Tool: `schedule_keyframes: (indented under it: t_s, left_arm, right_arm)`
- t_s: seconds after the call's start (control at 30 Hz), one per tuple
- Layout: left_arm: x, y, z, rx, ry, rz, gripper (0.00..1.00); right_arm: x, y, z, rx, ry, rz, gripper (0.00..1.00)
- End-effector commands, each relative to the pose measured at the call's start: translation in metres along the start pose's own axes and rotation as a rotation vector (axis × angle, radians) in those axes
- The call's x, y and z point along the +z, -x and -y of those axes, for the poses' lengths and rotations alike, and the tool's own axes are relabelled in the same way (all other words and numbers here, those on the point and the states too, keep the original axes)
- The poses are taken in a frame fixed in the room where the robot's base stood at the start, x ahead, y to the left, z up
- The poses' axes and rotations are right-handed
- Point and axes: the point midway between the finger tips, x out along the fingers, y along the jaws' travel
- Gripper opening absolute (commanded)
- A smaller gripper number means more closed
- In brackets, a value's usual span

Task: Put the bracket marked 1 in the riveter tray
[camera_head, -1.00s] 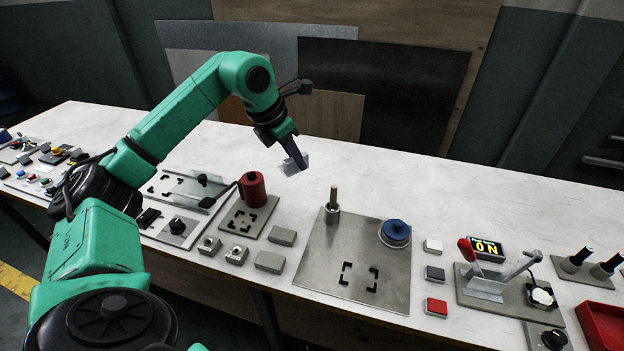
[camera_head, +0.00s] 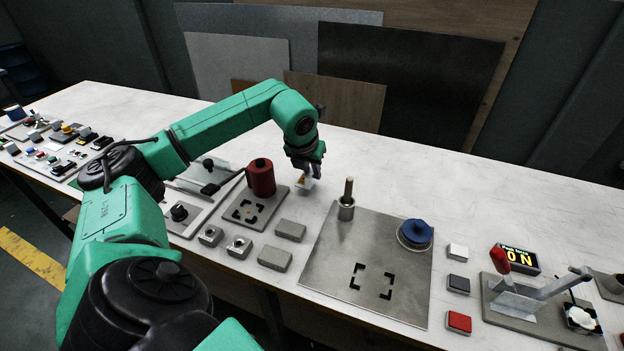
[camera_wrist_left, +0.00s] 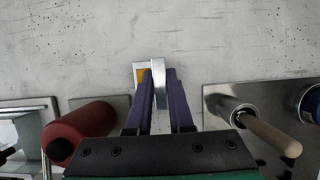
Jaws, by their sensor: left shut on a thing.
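My left gripper (camera_head: 308,176) is shut on a small metal bracket (camera_head: 305,183) just above the white table, behind the red cylinder. In the left wrist view, the purple fingers (camera_wrist_left: 161,100) grip the bracket's upright plate (camera_wrist_left: 159,82). An orange patch shows on its flange; any number is too small to read. I cannot tell which piece here is the riveter tray. My right gripper is not in view.
The red cylinder (camera_head: 261,177) and its black lever stand left of the gripper. A metal plate (camera_head: 350,255) with a wooden-handled post (camera_head: 347,200) and blue knob (camera_head: 416,233) lies to the right. Grey blocks (camera_head: 275,259) lie in front. The table behind is clear.

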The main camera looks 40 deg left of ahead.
Motion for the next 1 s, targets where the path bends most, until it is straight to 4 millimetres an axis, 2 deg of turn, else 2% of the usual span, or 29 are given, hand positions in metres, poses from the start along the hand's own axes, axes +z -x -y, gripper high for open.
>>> schedule_keyframes:
  t_s: [0.03, 0.13, 0.43, 0.47, 0.5, 0.53, 0.83, 0.93, 1.0]
  left_arm:
    - [-0.005, -0.01, 0.0, 0.001, -0.001, -0.004, 0.0]
    - [-0.009, -0.022, 0.0, 0.001, 0.0, -0.001, 0.0]
    - [-0.011, -0.026, 0.0, 0.0, 0.0, 0.0, 0.0]
    - [-0.011, -0.026, 0.0, 0.0, 0.0, 0.0, 0.23]
    - [-0.011, -0.025, 0.0, 0.0, 0.0, 0.0, 0.39]
    - [-0.011, -0.025, 0.0, 0.0, 0.0, 0.0, 0.49]
    - [-0.01, -0.024, 0.0, 0.0, 0.0, 0.0, 0.49]
    - [-0.009, -0.017, 0.0, -0.001, 0.0, 0.002, 0.49]
    - [-0.008, -0.005, 0.0, 0.0, 0.0, 0.004, 0.49]
  right_arm:
    - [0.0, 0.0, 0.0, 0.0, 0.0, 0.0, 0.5]
    - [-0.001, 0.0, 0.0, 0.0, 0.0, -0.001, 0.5]
    - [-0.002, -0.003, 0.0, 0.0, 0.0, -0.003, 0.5]
    - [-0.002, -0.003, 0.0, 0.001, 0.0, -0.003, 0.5]
    - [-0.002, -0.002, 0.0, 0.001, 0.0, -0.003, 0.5]
    - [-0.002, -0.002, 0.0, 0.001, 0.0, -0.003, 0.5]
    - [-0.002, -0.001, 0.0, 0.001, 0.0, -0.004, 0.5]
    - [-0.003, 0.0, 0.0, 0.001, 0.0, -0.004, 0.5]
    - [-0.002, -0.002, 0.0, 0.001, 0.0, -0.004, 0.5]
